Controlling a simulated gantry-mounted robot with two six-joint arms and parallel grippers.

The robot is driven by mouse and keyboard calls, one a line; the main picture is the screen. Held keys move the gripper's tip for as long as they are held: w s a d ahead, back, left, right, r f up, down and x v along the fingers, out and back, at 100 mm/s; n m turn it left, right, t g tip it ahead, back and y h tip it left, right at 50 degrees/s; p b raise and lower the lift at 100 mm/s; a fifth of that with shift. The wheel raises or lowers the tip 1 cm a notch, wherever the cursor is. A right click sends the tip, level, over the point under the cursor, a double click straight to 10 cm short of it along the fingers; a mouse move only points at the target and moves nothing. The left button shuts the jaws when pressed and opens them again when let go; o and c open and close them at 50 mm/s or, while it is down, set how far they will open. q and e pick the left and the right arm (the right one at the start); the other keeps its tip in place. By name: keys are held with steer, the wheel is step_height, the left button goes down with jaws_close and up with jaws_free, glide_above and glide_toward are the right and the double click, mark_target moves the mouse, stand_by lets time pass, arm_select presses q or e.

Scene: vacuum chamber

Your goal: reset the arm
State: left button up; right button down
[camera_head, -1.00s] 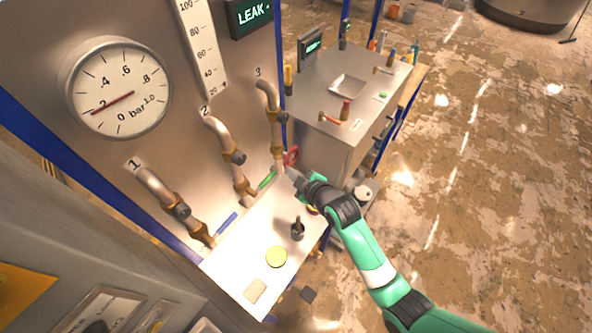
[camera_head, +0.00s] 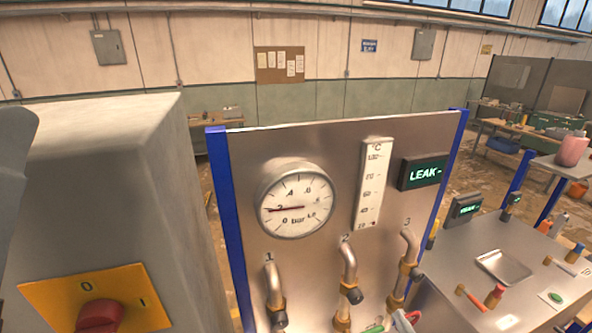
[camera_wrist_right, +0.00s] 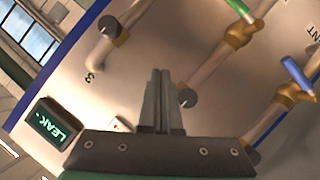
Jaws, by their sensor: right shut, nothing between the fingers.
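My right gripper shows in the right wrist view (camera_wrist_right: 162,100) with its two grey fingers together and nothing between them. It is in front of the metal gauge panel (camera_wrist_right: 75,95), near the pipes. In the head view only a small grey tip, likely this gripper, shows at the bottom edge near the foot of pipe 3 (camera_head: 408,250), beside a red part (camera_head: 413,317). The rest of the right arm is out of that view. My left gripper is not in view.
The panel (camera_head: 240,180) carries a round gauge (camera_head: 296,203), a temperature scale (camera_head: 372,190), a LEAK display (camera_head: 424,172) and pipes 1 (camera_head: 272,280) and 2 (camera_head: 348,265). A grey cabinet with a red switch (camera_head: 99,316) stands left. A metal bench (camera_head: 450,290) with tools is right.

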steer(key=a+r+t+y, duration=0.1)
steer(key=a+r+t, duration=0.2)
steer(key=r, duration=1.2)
steer(key=a+r+t+y, duration=0.1)
steer(key=a+r+t, duration=0.25)
steer(key=r, duration=1.15)
steer(key=s+a+r+m+t+y+p, duration=0.1)
steer(key=s+r+m+t, duration=0.5)
steer(key=s+r, duration=1)
step_height(320, 180, up, 5)
steer(key=shift+s+a+f+m+t, duration=0.25)
steer(key=shift+s+m+t, duration=0.1)
steer(key=shift+t, duration=0.1)
